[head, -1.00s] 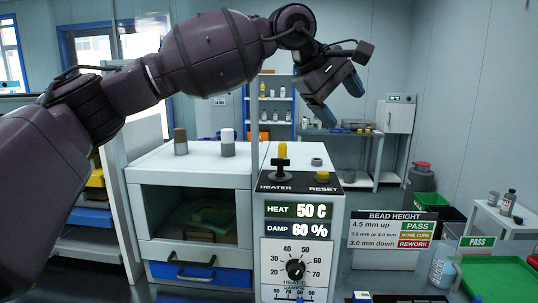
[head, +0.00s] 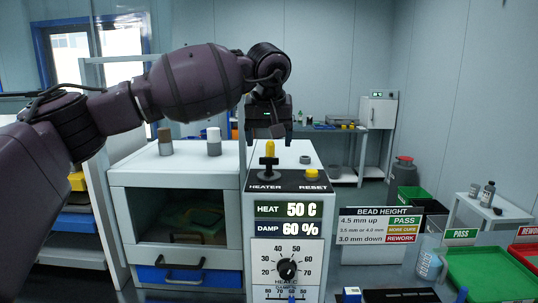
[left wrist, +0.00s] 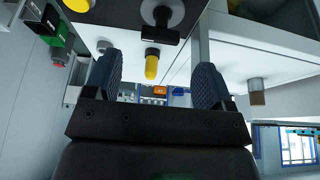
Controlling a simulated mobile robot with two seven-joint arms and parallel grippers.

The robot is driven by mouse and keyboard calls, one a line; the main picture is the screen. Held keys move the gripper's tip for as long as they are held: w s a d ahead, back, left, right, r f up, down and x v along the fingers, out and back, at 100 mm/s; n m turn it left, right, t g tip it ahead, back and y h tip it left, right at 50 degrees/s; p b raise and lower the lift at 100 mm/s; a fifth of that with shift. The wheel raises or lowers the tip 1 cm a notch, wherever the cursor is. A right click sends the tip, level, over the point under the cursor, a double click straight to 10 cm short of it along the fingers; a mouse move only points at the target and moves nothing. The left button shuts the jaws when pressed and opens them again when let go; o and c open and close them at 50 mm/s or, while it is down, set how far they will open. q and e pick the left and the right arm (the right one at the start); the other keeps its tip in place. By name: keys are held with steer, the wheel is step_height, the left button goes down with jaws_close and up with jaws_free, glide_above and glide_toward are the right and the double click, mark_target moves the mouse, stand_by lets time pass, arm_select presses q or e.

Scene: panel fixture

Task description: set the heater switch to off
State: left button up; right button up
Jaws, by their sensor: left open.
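My left gripper (head: 269,136) is open and empty, pointing down just above and behind the switch. I cannot see contact. My right gripper is not in view.
A yellow RESET button (head: 311,175) and a grey round part (head: 305,160) sit right of the switch. Below are the HEAT 50 C display (head: 288,209) and a black dial (head: 287,269). A white oven-like cabinet (head: 176,178) stands left, with two capped posts on top.

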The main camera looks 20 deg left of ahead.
mark_target(269, 158)
arm_select(q)
steer(key=shift+x, duration=2.7)
steer(key=c, duration=0.9)
